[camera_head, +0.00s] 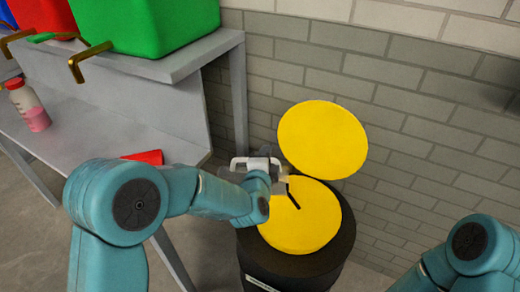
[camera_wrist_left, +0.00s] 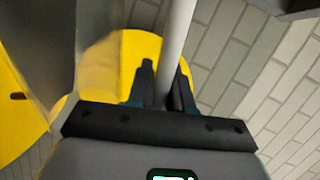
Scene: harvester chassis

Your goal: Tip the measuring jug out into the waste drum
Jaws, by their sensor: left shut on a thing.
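The waste drum (camera_head: 290,270) is black and stands on the floor right of the bench. A yellow round top (camera_head: 305,225) shows on it, and a second yellow disc (camera_head: 322,138) stands up behind, like a raised lid. My left gripper (camera_head: 272,172) is over the drum's back left part. In the left wrist view the gripper (camera_wrist_left: 166,78) is shut on a pale upright bar, apparently the handle of the grey measuring jug (camera_wrist_left: 92,45). The jug is mostly hidden in the head view; its tilt and contents cannot be told. My right gripper is out of view.
A grey bench (camera_head: 95,130) with a raised shelf stands at the left. It carries green (camera_head: 150,25) and red tubs with brass taps, a bottle with pink contents (camera_head: 30,107) and a red item (camera_head: 145,157). A brick wall rises close behind the drum.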

